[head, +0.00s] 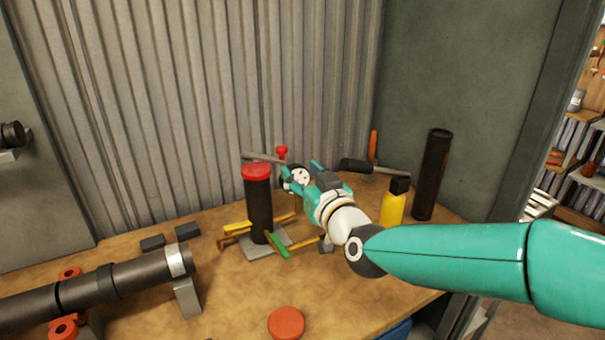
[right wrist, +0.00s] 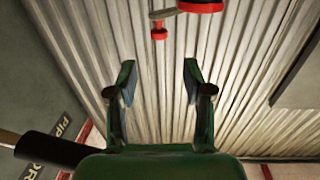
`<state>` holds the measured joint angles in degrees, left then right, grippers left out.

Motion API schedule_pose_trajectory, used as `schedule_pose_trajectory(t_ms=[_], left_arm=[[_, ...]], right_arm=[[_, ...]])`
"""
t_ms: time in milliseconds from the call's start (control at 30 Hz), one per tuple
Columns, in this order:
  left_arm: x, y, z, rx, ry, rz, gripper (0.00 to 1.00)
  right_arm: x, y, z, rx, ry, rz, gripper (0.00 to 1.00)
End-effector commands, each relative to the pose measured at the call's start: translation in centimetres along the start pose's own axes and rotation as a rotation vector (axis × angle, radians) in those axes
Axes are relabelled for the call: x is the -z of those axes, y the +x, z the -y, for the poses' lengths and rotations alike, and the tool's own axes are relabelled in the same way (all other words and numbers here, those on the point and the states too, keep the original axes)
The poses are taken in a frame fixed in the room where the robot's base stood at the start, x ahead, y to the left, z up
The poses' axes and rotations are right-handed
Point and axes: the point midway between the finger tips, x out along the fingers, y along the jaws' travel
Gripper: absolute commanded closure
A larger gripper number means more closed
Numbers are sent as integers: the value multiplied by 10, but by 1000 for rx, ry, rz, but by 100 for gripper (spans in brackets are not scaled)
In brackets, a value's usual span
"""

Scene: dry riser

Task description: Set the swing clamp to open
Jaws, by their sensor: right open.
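The swing clamp appears to be the grey bar (head: 262,158) with a red knob (head: 281,151), at the red-capped black cylinder (head: 259,210) on the bench. In the right wrist view the red knob (right wrist: 158,31) is beyond my fingers, with a red disc-like part (right wrist: 201,6) cut by the top edge. My right gripper (head: 300,177) is close to the right of the cylinder, below the knob. Its fingers (right wrist: 160,82) are apart, with nothing between them. The gripper hides part of the clamp's base. My left gripper is not in view.
A dark pipe (head: 110,283) lies at the left. A red disc (head: 286,323) lies at the front. Corrugated metal (head: 200,90) rises behind the bench (head: 225,300).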

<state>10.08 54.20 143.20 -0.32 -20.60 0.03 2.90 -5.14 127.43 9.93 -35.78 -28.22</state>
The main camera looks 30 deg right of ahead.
Motion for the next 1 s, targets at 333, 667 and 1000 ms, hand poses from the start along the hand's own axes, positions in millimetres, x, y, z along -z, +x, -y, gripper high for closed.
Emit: schedule_pose_trajectory(t_ms=[333, 667, 1000], left_arm=[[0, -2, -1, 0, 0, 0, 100], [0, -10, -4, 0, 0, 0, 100], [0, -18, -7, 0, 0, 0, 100]], right_arm=[[14, 8, 8, -24, 249, -42, 100], [51, 24, 35, -115, 1308, -228, 100], [48, 7, 76, -223, 2485, -587, 100]])
